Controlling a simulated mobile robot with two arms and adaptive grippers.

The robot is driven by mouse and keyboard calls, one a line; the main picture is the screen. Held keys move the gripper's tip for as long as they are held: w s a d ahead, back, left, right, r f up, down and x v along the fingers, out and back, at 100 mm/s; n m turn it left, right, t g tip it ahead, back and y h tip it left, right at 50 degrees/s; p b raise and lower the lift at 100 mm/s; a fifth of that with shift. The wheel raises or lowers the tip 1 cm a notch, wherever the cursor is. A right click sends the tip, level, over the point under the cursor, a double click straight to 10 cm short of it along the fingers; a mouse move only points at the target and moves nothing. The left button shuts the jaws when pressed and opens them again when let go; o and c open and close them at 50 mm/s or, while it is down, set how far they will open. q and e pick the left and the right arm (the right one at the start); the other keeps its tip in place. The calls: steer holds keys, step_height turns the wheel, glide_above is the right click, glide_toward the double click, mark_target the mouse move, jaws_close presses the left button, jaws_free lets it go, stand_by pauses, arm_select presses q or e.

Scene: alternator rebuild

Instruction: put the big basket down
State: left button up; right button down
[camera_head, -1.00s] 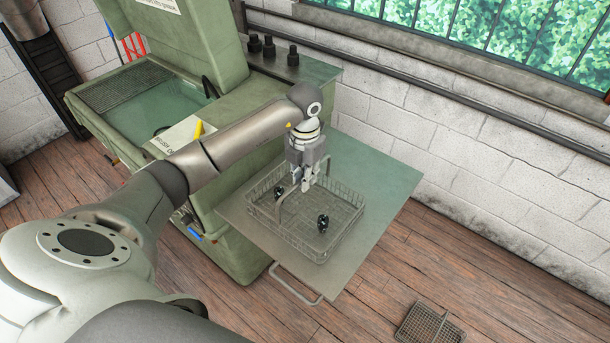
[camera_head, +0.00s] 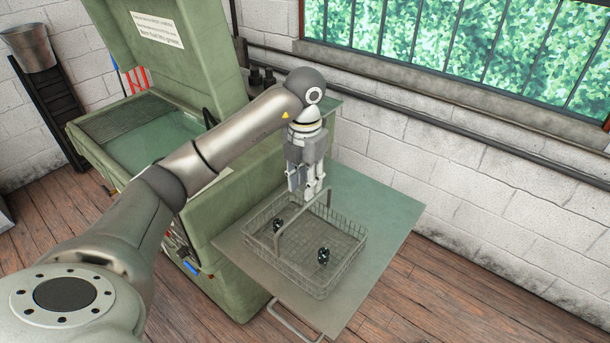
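The big basket (camera_head: 345,262), a grey wire basket with an upright arched handle (camera_head: 290,218), rests on the flat metal side shelf (camera_head: 385,215) of the green washer. Two small dark parts lie inside it, one near the handle (camera_head: 278,225) and one towards the front (camera_head: 323,256). My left gripper (camera_head: 307,196) points down at the top of the handle, its fingers apart and no longer closed around the bar. Whether a fingertip still touches the handle is hard to tell. My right gripper is out of view.
The green washer (camera_head: 225,235) stands left of the shelf with its lid up and a liquid-filled basin (camera_head: 155,140). A brick wall with a window (camera_head: 450,40) and pipe runs behind. The shelf's right side is bare. A bucket (camera_head: 30,48) is at far left.

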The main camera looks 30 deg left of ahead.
arm_select(q)
steer(key=shift+r, duration=1.75)
